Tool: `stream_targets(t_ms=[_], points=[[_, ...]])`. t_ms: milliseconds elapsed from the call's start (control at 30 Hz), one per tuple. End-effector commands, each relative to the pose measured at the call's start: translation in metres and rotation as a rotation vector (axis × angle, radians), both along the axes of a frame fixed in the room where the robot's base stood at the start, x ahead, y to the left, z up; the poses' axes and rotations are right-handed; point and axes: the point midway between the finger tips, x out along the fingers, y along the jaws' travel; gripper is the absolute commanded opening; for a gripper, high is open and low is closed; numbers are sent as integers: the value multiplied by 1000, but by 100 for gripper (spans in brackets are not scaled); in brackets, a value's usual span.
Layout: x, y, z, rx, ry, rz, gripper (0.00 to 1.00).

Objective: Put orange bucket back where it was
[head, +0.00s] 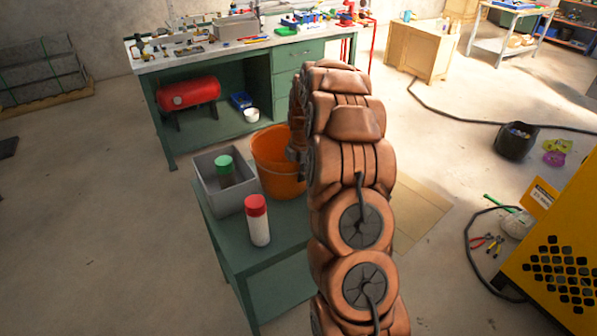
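The orange bucket (274,158) is upright at the far right part of a small green table (229,231), beside a grey bin. My copper-coloured arm runs up the middle of the head view and covers the bucket's right side. My gripper is at the far end of the arm, by the bucket's right rim, and is mostly hidden behind the arm links. I cannot see its fingertips, nor tell whether it touches or holds the bucket.
The grey bin (206,190) with a green-capped jar (225,172) and a red-capped white canister (258,221) stand close to the bucket. A green workbench (226,108) with a red tank (188,94) is behind. A yellow machine (560,262) and hoses are at right.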

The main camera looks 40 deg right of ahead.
Motion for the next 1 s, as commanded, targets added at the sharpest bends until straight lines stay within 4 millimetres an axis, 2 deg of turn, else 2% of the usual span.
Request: stream_targets(t_ms=[167, 633, 800, 1000], points=[[-1, 0, 14, -1, -4, 0, 31], [-12, 0, 98, -3, -7, 1, 31], [-15, 1, 114, 0, -3, 0, 31], [-17, 1, 120, 1, 1, 0, 31]])
